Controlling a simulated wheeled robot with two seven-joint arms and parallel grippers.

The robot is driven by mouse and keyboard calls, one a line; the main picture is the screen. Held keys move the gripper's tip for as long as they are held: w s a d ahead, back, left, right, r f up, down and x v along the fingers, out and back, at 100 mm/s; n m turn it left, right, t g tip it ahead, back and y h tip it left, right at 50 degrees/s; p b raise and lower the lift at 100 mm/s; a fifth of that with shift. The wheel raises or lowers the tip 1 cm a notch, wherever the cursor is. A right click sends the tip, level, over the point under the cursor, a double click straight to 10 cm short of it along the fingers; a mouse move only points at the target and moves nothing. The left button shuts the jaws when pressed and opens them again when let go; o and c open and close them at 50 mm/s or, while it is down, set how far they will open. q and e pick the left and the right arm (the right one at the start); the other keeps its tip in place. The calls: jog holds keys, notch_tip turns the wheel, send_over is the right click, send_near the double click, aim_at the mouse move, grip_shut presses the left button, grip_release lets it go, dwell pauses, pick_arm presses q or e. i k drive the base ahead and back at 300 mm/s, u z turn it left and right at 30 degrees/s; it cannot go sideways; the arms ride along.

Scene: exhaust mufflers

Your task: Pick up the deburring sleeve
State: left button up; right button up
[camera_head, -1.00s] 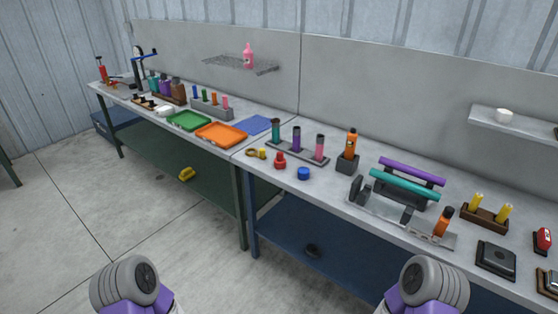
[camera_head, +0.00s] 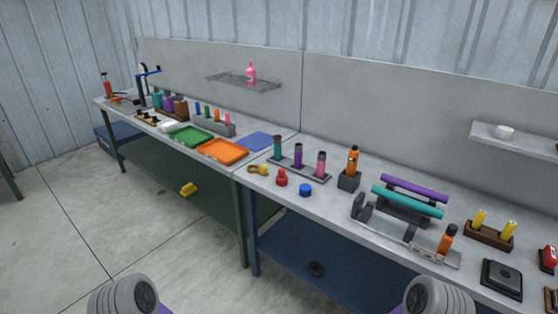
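I cannot tell for sure which thing is the deburring sleeve. Small round pieces lie on the near bench (camera_head: 343,222): a red one (camera_head: 281,178), a blue one (camera_head: 305,190) and a yellow one (camera_head: 264,169) beside a yellow ring (camera_head: 253,168). A dark ring-shaped piece (camera_head: 316,268) lies on the blue lower shelf of that bench. A yellow piece (camera_head: 188,189) lies low by the far bench's green lower shelf. Neither gripper is in view; only grey rounded links of my two arms show at the bottom edge.
A rack (camera_head: 290,166) holds teal, purple and pink cylinders. An orange bottle (camera_head: 353,160) stands in a dark block. A fixture carries a purple tube (camera_head: 415,187) and a teal tube (camera_head: 407,201). Green (camera_head: 190,137) and orange (camera_head: 222,151) trays sit further left. Open floor lies at left.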

aim_at(281, 179)
jog(key=u, duration=0.4)
jog(key=i, duration=1.7)
